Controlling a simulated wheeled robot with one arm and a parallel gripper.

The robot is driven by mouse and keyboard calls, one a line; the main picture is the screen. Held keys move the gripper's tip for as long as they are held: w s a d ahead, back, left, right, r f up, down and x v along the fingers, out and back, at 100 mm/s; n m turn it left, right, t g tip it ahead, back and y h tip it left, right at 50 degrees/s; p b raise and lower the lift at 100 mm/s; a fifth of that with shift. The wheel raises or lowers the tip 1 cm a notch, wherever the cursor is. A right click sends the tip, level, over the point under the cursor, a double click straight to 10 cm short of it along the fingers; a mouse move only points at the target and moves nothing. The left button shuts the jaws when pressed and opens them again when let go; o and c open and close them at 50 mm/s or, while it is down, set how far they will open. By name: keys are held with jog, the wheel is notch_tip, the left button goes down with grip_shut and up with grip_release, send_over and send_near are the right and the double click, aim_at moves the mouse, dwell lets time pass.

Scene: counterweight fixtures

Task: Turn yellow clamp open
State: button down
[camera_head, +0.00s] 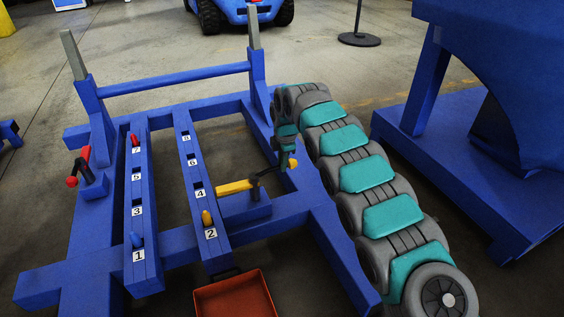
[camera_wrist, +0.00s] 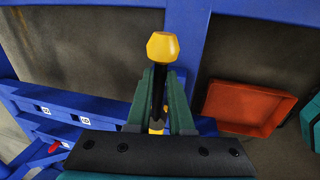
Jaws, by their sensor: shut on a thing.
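The yellow clamp sits on a blue block at the right of the blue frame in the head view. Its yellow bar (camera_head: 235,187) points left, and a black lever runs right from it to a yellow knob (camera_head: 293,163). In the wrist view the yellow knob (camera_wrist: 162,46) shows just beyond my fingertips. My gripper (camera_head: 287,152) hangs down at the knob end of the lever. In the wrist view my gripper (camera_wrist: 161,76) has its green fingers closed around the black lever behind the knob. The fingers hide part of the lever.
A red clamp (camera_head: 85,157) is at the frame's left. Numbered rails hold a red peg (camera_head: 135,140), a blue peg (camera_head: 136,240) and a yellow peg (camera_head: 207,218). An orange-red tray (camera_head: 235,298) is in front, also in the wrist view (camera_wrist: 245,105). Blue structure (camera_head: 460,170) stands right.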

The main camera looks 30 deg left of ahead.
jog(key=s+m+h, duration=0.3)
jog(key=s+m, duration=1)
jog(key=m, duration=0.4)
jog(key=shift+s+d+m+p, duration=0.2)
jog(key=shift+s+m+p, duration=0.1)
jog(key=shift+p, duration=0.1)
jog(key=shift+r, duration=0.1)
jog(key=c, duration=0.8)
grip_release()
jog(key=shift+s, duration=0.1)
